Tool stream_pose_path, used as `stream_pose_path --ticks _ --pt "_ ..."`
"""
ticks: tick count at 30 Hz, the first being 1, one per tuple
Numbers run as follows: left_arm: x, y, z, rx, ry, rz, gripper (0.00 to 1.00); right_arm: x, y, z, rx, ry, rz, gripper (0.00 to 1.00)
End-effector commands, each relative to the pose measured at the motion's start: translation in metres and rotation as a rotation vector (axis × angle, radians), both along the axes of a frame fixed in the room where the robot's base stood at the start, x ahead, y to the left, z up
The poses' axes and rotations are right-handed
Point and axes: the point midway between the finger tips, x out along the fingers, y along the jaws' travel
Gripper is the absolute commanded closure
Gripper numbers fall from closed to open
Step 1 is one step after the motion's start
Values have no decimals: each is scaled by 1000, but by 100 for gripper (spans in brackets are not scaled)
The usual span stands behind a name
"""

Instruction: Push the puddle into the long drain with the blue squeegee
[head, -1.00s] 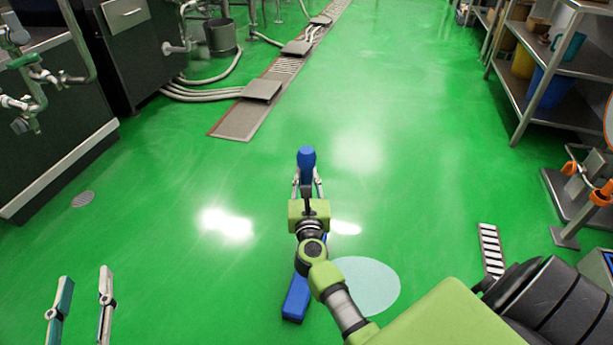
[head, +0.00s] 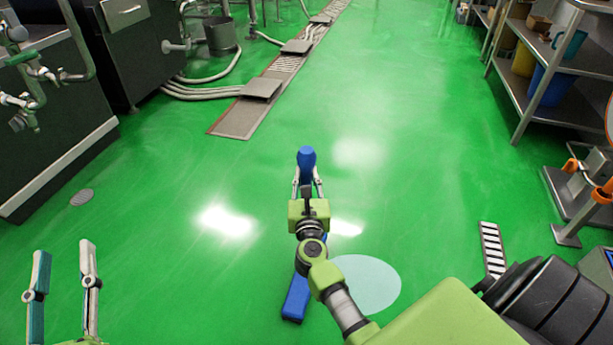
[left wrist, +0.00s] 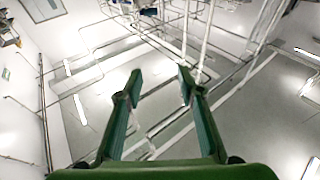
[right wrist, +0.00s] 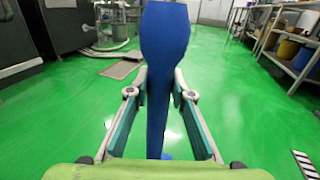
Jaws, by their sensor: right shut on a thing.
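The blue squeegee shows in the head view as a blue handle top (head: 306,158) above my right gripper and a blue head (head: 296,298) low on the floor. My right gripper (head: 307,185) is shut on its handle, which stands upright between the fingers in the right wrist view (right wrist: 165,60). The pale puddle (head: 368,284) lies right of the squeegee head, partly behind my right arm. The long drain (head: 240,117) runs away from the centre left toward the back. My left gripper (head: 62,270) is open and empty at the lower left; the left wrist view shows it pointing at the ceiling.
Plates and hoses (head: 210,92) cross the drain. A round floor drain (head: 82,197) is at left by the dark machine (head: 50,120). A small striped grate (head: 492,250) lies right of the puddle. Shelving (head: 560,70) stands at right. The green floor between squeegee and drain is clear.

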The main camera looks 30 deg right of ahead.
Motion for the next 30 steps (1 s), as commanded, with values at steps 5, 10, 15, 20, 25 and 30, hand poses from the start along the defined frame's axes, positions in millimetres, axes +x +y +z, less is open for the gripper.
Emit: stream_pose_path --ticks 5,10,15,20,25,30 --pt "0 0 0 1 3 0 65 -1 -2 4 -3 -5 0 100" --pt "3 0 -8 12 44 2 65 -9 -9 4 -4 -5 -1 100" --pt "5 2 -21 26 102 6 65 -19 -16 4 -3 -5 0 100" --pt "5 3 -28 35 135 8 65 -28 -24 4 -4 -5 -1 100" --pt "5 3 -35 45 170 11 65 -38 -32 4 -5 -4 0 100" --pt "5 4 -40 50 195 12 65 -47 -39 4 -3 -5 -1 100"
